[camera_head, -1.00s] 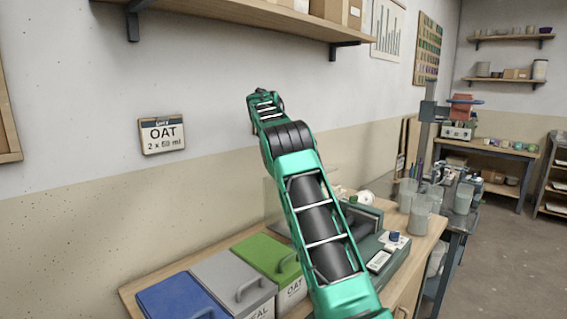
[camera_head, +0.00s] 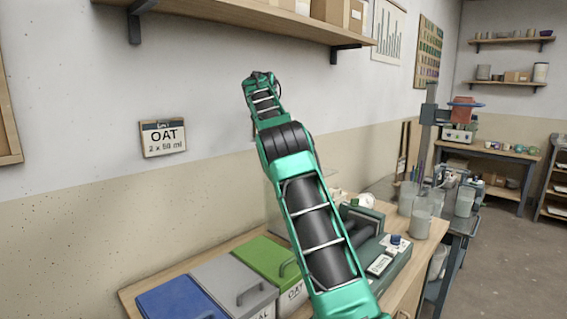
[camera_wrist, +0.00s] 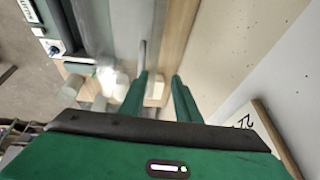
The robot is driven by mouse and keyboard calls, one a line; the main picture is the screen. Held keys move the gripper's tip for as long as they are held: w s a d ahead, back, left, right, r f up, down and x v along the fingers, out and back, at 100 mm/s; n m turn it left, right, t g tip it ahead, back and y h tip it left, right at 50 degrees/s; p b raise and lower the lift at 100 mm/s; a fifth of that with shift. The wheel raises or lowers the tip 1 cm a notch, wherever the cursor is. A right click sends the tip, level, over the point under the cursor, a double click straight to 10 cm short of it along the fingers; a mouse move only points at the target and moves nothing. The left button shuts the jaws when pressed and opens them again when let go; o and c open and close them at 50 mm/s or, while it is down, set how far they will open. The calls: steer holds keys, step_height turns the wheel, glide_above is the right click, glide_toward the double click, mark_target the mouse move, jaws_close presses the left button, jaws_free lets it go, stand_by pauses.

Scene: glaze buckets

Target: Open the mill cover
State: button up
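The mill (camera_head: 392,262) is a dark green machine on the wooden bench, partly behind my arm in the head view. Dark rollers show in it beside my arm. Its front has a pale panel and a blue knob, which also shows in the wrist view (camera_wrist: 54,48). A faint clear panel, perhaps the cover, stands left of my arm (camera_head: 272,207); its full outline and angle are hidden. My gripper (camera_wrist: 160,74) is open, its two green fingers apart with nothing seen between them. A grey rod (camera_wrist: 142,54) shows just beyond the left finger; I cannot tell whether they touch.
Blue, grey and green lidded bins (camera_head: 178,300) stand left of the mill. Cloudy jars (camera_head: 421,218) stand at its right. An OAT sign (camera_head: 163,137) hangs on the wall, and a wooden shelf (camera_head: 250,18) juts out above my arm.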

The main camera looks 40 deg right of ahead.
steer(key=v, duration=0.3)
steer(key=shift+s+d+r, duration=0.1)
steer(key=shift+r, duration=0.05)
steer(key=shift+s, duration=0.1)
stand_by(0.4)
steer(key=s+a+f+n+y, duration=0.1)
steer(key=s+n, duration=0.1)
steer(key=s, duration=0.9)
steer(key=s+a+f+n+y, duration=0.1)
steer(key=s+f, duration=0.1)
steer(key=s, duration=0.8)
steer(key=s+a+f+n+y, duration=0.1)
steer(key=s+a+f+n, duration=0.1)
steer(key=s+a+f, duration=0.4)
steer(key=s+a+f+n+g, duration=0.1)
steer(key=s+a+f, duration=0.6)
steer(key=s, duration=0.8)
steer(key=s+a+f+n+y, duration=0.1)
steer(key=s+a+f+n, duration=0.3)
steer(key=s+a+f, duration=0.3)
steer(key=s, duration=0.3)
steer(key=shift+s+f+y, duration=0.3)
steer(key=shift+s, duration=0.1)
steer(key=shift+a, duration=0.1)
